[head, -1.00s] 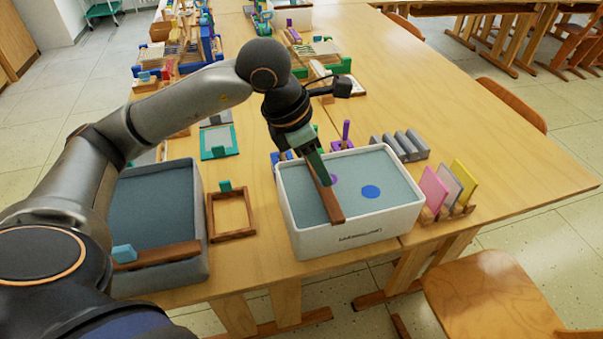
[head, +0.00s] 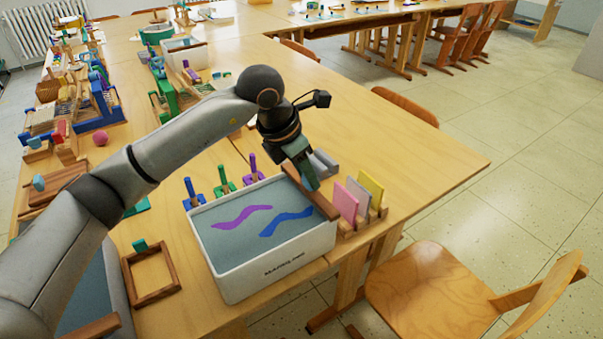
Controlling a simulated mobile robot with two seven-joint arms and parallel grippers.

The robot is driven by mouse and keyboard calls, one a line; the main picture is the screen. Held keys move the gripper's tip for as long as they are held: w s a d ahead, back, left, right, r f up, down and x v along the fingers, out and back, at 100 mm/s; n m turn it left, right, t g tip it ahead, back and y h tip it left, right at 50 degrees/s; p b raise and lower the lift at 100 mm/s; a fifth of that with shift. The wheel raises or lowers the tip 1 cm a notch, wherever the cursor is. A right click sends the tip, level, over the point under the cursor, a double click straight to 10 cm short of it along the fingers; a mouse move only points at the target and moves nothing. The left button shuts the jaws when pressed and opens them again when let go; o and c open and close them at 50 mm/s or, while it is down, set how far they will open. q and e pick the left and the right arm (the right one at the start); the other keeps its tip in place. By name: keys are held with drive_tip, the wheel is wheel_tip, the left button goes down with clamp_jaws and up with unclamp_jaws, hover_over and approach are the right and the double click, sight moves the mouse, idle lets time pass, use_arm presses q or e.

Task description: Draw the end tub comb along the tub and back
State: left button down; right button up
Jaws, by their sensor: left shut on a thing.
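The white tub (head: 275,278) stands on the table with grey-blue liquid in it. A wavy purple streak (head: 240,217) and a wavy blue streak (head: 285,224) lie on the liquid. The tub comb (head: 322,207), a brown wooden bar, lies across the tub near its right end. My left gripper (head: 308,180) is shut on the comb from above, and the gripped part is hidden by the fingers. My right gripper is not in view.
Blue, green and purple tools stand behind the tub. Coloured boards (head: 347,203) stand in a wooden rack right of it. A wooden frame (head: 150,274) and a grey tub (head: 85,292) are at left. A chair (head: 440,285) is at the front right.

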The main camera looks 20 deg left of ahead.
use_arm(q)
drive_tip(key=shift+w+d+r, duration=0.15)
drive_tip(key=c, duration=0.5)
unclamp_jaws()
drive_tip(key=p+v, duration=0.1)
drive_tip(key=v, duration=1.1)
drive_tip(key=shift+r, duration=0.1)
